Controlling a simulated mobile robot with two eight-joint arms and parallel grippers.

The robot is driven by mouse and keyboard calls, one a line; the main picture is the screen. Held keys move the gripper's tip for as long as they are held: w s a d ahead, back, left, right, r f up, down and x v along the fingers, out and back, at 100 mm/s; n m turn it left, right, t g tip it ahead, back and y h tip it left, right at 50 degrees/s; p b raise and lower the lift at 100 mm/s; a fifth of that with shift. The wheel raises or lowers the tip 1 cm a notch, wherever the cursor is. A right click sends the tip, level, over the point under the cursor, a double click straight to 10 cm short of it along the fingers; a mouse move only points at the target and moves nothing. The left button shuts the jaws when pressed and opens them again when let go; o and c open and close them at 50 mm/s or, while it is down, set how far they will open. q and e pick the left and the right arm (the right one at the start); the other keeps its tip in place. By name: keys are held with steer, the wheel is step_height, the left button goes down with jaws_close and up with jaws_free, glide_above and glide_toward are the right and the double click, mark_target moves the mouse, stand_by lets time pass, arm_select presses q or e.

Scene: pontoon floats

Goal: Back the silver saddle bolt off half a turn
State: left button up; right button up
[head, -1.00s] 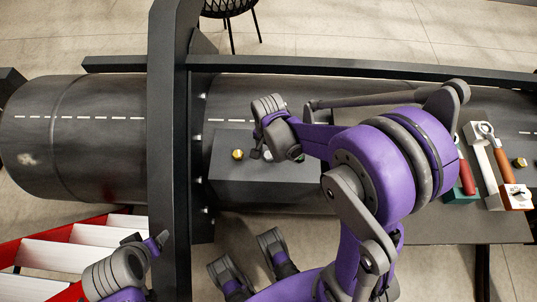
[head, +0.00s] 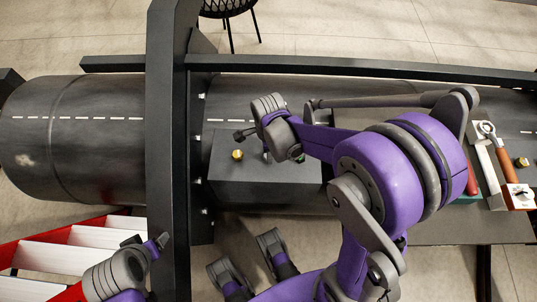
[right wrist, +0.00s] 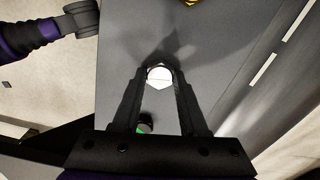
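The silver saddle bolt (right wrist: 159,77) has a bright six-sided head on the grey saddle block. In the right wrist view it sits between the tips of my right gripper (right wrist: 160,72), whose fingers close in on both sides of it. In the head view my right gripper (head: 268,150) is over the saddle block (head: 265,182), mostly hidden under its wrist, and hides most of the bolt. A yellow bolt (head: 238,154) is left of it; a green-marked one (head: 299,157) is right. My left gripper (head: 148,243) is at lower left, away from the block; its fingers are unclear.
The block sits on a long dark pipe float (head: 95,150). A dark upright beam (head: 167,130) stands left of it. A red-sided ladder (head: 75,255) lies lower left. At right, a tool with an orange handle (head: 502,165) and a white-and-orange box (head: 517,196) lie on a grey surface.

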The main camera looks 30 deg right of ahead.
jaws_close()
steer(key=n, duration=1.2)
